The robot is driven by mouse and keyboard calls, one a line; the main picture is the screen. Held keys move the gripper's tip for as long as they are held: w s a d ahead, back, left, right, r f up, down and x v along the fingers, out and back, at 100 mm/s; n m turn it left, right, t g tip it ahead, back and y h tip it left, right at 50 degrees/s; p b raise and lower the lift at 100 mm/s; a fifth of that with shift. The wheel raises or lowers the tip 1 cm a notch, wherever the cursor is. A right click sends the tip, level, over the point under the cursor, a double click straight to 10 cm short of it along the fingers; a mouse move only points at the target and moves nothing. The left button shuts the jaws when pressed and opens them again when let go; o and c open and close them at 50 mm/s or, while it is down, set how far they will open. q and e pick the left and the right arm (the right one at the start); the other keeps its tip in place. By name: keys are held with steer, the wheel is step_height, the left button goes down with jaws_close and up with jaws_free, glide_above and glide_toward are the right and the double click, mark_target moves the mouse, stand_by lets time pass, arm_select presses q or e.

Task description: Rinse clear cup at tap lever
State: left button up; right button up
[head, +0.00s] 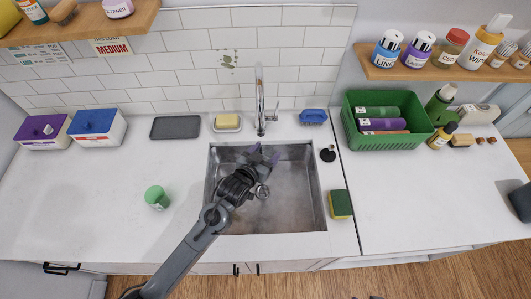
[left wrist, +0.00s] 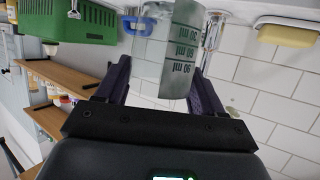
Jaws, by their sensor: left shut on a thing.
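My left gripper (head: 263,155) is over the sink (head: 300,205), below and in front of the chrome tap (head: 261,105). In the left wrist view its two dark fingers are shut on the clear cup (left wrist: 166,62), one on each side. The cup is see-through with dark ml markings. In the head view the cup is too faint to make out clearly beside the fingers. The tap also shows in the left wrist view (left wrist: 212,32), just beside the cup. A small handle-like part is at the tap's right side. I cannot tell whether water runs. My right gripper is out of view.
A yellow soap bar (head: 227,120) and a blue scrubber (head: 313,116) lie behind the sink. A black stopper (head: 327,154) and a green-yellow sponge (head: 341,204) are at its right. A green crate (head: 414,107) stands further right. The front-left counter is mostly clear except a green-topped jar (head: 157,197).

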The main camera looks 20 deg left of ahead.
arm_select(q)
steer(key=shift+w+d, duration=0.1)
steer(key=shift+d, duration=0.05)
steer(key=shift+w+d, duration=0.3)
steer(key=shift+d, duration=0.05)
stand_by(0.3)
steer(key=shift+s+a+p, duration=0.15)
steer(key=shift+a+p, duration=0.05)
steer(key=shift+p, duration=0.3)
steer(key=shift+s+a+p, duration=0.2)
steer(key=shift+a+p, duration=0.05)
steer(key=shift+p, duration=0.05)
steer(key=shift+s, duration=0.1)
steer(key=shift+s+d+r+p, duration=0.1)
steer(key=shift+s+d+p, duration=0.65)
steer(key=shift+s, duration=0.2)
steer(key=shift+s+d+p, duration=0.6)
steer(key=shift+s+d, duration=0.15)
steer(key=shift+s, duration=0.15)
steer(key=shift+s+d+p, duration=0.7)
steer(key=shift+s+d, duration=0.25)
steer(key=shift+s, duration=0.3)
